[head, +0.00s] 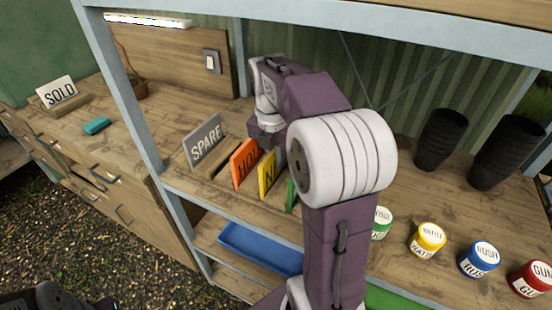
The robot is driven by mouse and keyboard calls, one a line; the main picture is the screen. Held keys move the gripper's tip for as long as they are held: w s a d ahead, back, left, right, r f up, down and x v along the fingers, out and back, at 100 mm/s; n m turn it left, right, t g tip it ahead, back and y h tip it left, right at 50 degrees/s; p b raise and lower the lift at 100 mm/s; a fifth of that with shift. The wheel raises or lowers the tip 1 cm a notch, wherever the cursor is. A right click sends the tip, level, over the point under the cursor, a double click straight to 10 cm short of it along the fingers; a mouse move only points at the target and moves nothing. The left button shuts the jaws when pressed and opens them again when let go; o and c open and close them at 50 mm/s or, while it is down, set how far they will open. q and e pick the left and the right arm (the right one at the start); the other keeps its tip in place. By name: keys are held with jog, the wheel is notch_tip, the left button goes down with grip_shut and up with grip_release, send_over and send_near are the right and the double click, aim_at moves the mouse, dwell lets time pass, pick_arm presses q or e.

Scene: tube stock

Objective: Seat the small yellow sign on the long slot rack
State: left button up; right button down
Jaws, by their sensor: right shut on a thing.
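The small yellow sign (267,174) stands upright on the shelf, between an orange sign (244,163) and a green sign (292,194). Its lettering starts with N and the rest is covered by my arm. My right gripper (269,138) reaches down at its upper edge and is shut on it; the fingertips are largely hidden. The long slot rack (221,161) shows only as a bit of wood by the orange sign. I cannot tell whether the yellow sign's foot is in a slot. A dark part of my left arm shows at the bottom left; its jaws are not clear.
A grey SPARE sign (203,141) stands left of the orange one. Tins (428,240) and black cup stacks (440,140) stand at the right. A blue tray (258,248) lies on the lower shelf. A SOLD sign (57,92) stands on the left counter. A shelf post (135,110) rises at the left.

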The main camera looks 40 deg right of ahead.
jog(key=shift+f, duration=0.1)
jog(key=c, duration=1.4)
grip_release()
jog(key=r+p, duration=0.1)
jog(key=r, duration=0.2)
jog(key=r+p, duration=0.1)
jog(key=r, duration=0.2)
jog(key=a+r+p, duration=0.1)
jog(key=r, duration=0.2)
jog(key=shift+s, duration=0.25)
jog(key=shift+f, duration=0.1)
